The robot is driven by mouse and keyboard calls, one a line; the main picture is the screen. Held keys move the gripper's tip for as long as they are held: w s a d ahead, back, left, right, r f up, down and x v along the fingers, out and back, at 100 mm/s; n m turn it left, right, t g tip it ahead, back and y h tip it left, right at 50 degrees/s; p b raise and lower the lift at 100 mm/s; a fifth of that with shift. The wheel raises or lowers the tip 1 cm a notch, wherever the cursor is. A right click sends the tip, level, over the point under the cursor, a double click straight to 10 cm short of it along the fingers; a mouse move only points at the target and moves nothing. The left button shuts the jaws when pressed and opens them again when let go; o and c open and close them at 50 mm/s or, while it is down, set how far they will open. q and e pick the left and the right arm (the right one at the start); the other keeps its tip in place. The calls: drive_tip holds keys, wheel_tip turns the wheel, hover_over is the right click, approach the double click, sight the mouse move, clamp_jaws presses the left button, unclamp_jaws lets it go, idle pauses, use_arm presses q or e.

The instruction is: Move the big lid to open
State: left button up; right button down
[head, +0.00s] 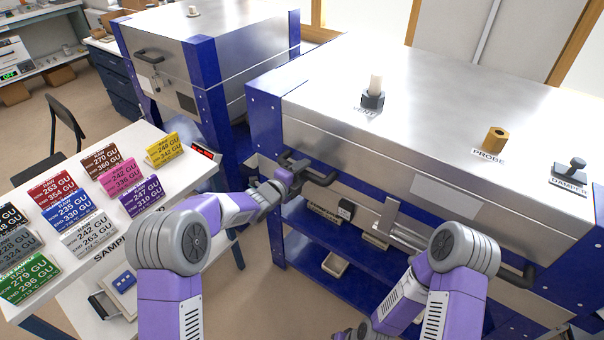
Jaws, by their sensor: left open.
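The big lid (400,110) is the long brushed-steel top of the blue-framed kiln on the right. It looks closed, lying flat on the kiln body. A dark bar handle (318,176) sticks out from its front at the left end. A second dark handle (518,277) shows low at the right end, partly behind my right arm. My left gripper (287,182) is open at the left handle, with its fingers close around or beside the bar; contact is not clear. My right gripper (366,331) is low at the bottom edge, mostly hidden and cut off.
A white sample table (110,195) with several coloured tags stands at left. A second steel kiln (200,45) stands behind. Blue shelves (345,262) lie below.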

use_arm(q)
drive_tip(key=shift+w+d, duration=0.1)
drive_tip(key=shift+c, duration=0.5)
clamp_jaws()
